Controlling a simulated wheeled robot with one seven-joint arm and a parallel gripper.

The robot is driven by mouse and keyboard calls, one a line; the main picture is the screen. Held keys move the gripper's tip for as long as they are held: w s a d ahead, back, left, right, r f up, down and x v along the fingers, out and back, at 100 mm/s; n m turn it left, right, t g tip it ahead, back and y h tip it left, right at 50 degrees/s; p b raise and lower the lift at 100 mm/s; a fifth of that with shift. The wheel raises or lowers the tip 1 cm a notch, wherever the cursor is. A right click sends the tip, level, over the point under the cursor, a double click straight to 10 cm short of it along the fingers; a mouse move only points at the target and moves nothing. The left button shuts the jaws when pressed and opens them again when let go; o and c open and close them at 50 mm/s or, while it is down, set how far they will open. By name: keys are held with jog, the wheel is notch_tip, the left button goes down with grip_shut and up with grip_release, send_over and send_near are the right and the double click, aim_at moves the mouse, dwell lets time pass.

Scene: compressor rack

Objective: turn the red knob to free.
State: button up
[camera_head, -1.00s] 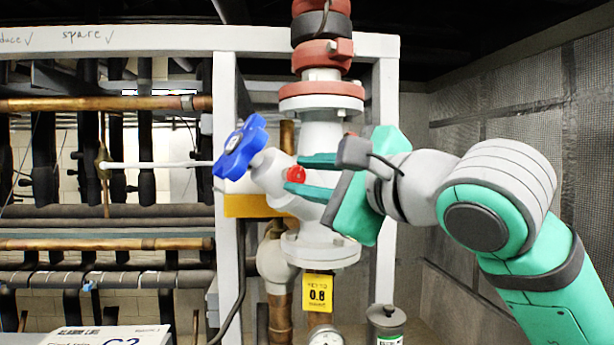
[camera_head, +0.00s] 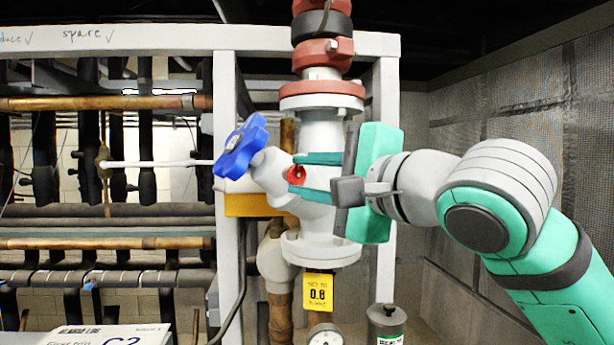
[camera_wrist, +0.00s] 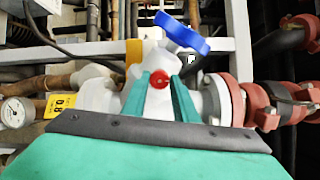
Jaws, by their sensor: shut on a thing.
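The small red knob (camera_head: 297,175) sits on the side of the white valve body (camera_head: 322,215). My gripper (camera_head: 300,174) reaches in from the right, with its teal fingers above and below the knob. In the wrist view the red knob (camera_wrist: 160,79) lies between the two fingertips (camera_wrist: 160,82), and the gripper is shut on it. A small dark mark shows on the knob's face there. Any label for the free position cannot be made out.
A blue handwheel (camera_head: 241,146) stands close left of the knob. A yellow tag (camera_head: 319,292) hangs below the valve, above a round gauge (camera_head: 325,336). A white frame post (camera_head: 229,200) is at left, and a mesh wall (camera_head: 520,120) at right.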

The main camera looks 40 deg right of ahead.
jog(key=o, duration=1.1)
jog(key=shift+c, duration=0.2)
jog(key=shift+s, duration=0.1)
jog(key=s, duration=1)
jog(key=shift+s+a, duration=0.35)
